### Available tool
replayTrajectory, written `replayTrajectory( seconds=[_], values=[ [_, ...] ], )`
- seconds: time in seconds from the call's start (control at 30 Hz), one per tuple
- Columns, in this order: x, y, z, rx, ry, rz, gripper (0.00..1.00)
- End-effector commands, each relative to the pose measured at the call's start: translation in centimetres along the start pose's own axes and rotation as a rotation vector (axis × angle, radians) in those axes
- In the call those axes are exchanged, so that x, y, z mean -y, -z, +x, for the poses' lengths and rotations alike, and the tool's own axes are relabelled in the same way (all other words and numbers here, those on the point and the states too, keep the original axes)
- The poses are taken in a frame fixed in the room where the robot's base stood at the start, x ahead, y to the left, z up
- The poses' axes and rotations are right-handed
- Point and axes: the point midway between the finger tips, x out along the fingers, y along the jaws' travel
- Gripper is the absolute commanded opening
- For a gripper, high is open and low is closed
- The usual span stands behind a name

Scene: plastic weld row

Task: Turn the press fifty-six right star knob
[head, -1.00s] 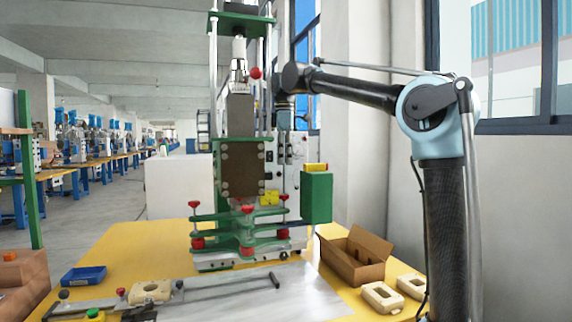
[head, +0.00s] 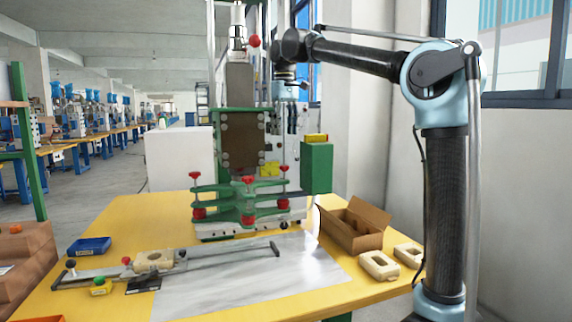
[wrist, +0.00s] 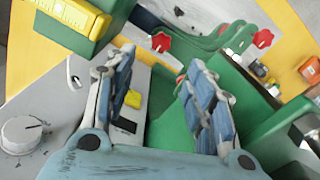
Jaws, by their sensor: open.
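The green press (head: 240,150) stands at the back of the yellow table, with red star knobs on its lower green plates. The upper right star knob (head: 284,168) sits on a thin upright at the press's right side; a left one (head: 195,176) and a front middle one (head: 247,180) also show. No press number is readable. My gripper (head: 287,92) hangs high, above and behind the right knob in the picture. In the wrist view my gripper (wrist: 158,88) is open and empty, with two red star knobs, one (wrist: 161,42) and another (wrist: 262,38), beyond its fingers.
A green box with a yellow top (head: 316,165) stands right of the press. An open cardboard box (head: 352,225), cream parts (head: 379,264), a blue tray (head: 89,246) and a slide fixture (head: 170,262) are on the table. A grey panel with a dial (wrist: 22,134) is close to my fingers.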

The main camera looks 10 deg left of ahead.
Motion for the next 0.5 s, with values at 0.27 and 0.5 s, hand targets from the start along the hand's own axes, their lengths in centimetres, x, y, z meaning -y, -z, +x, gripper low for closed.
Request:
replayTrajectory(
  seconds=[0.27,0.5],
  values=[
    [0.0,0.0,0.2,0.0,0.0,0.123,0.49],
    [0.0,-0.1,2.6,0.0,0.0,0.125,0.49]
  ],
)
